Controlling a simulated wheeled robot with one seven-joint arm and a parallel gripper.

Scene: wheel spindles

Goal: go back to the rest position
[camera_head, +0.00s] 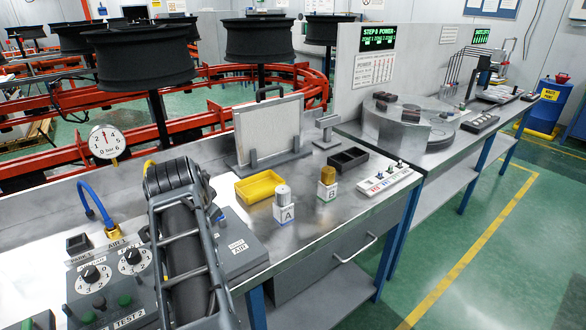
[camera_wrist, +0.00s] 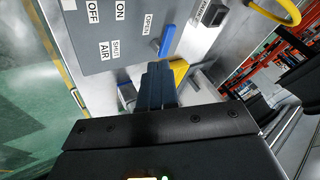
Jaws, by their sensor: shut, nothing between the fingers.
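My gripper (camera_wrist: 157,85) shows in the wrist view with its two dark fingers together and nothing between them. It is over the bench near a grey panel (camera_wrist: 105,50) labelled ON, OFF, OPEN, SHUT and AIR. A blue lever (camera_wrist: 167,40) on that panel lies just beyond the fingertips in the picture; I cannot tell the gap. In the head view my arm rises in the foreground and covers part of the panel; the fingertips cannot be made out there.
A dial panel (camera_head: 112,272), gauge (camera_head: 107,142) and blue hose (camera_head: 93,201) are at left. Green floor (camera_head: 490,255) is clear at right.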

